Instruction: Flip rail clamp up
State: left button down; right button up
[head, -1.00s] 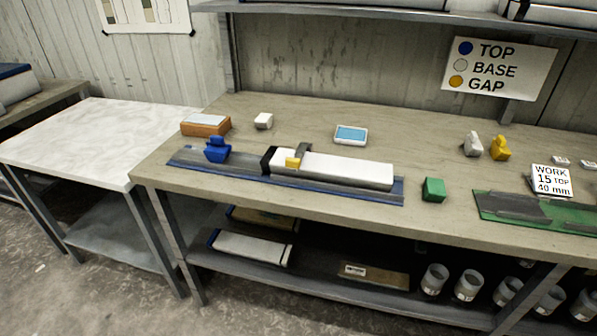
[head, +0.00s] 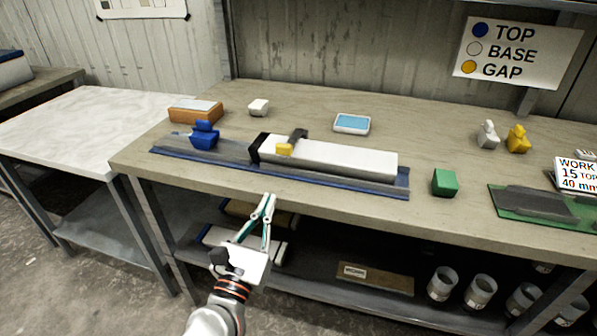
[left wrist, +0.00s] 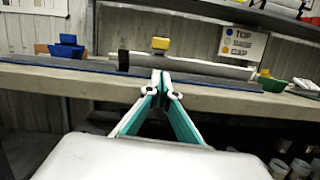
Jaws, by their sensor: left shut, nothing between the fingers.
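A blue rail (head: 360,187) lies along the front of the workbench, with a long white core liner (head: 340,161) on it. A dark clamp arm (head: 298,135) lies across the liner near its left, black end, with a yellow block (head: 284,149) beside it. The yellow block also shows in the left wrist view (left wrist: 160,44), above the liner. My left gripper (head: 268,199) is shut and empty, in front of the bench edge and apart from the clamp. Its fingertips (left wrist: 160,76) point toward the rail. My right gripper is not in view.
A blue block (head: 204,136) stands on the rail's left end. A green block (head: 445,182) sits right of the rail, and a green rail (head: 545,212) lies farther right. The shelf below holds several cups.

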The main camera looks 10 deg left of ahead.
pick_arm(q)
jog(key=shift+w+n, duration=0.2)
jog(key=shift+n, duration=0.3)
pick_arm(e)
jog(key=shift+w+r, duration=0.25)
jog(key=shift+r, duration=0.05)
pick_arm(q)
jog(key=p+x, duration=0.1)
jog(key=x, duration=0.9)
jog(key=shift+p, duration=0.35)
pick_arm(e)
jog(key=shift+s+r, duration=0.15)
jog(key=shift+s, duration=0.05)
pick_arm(q)
jog(key=shift+r, duration=0.1)
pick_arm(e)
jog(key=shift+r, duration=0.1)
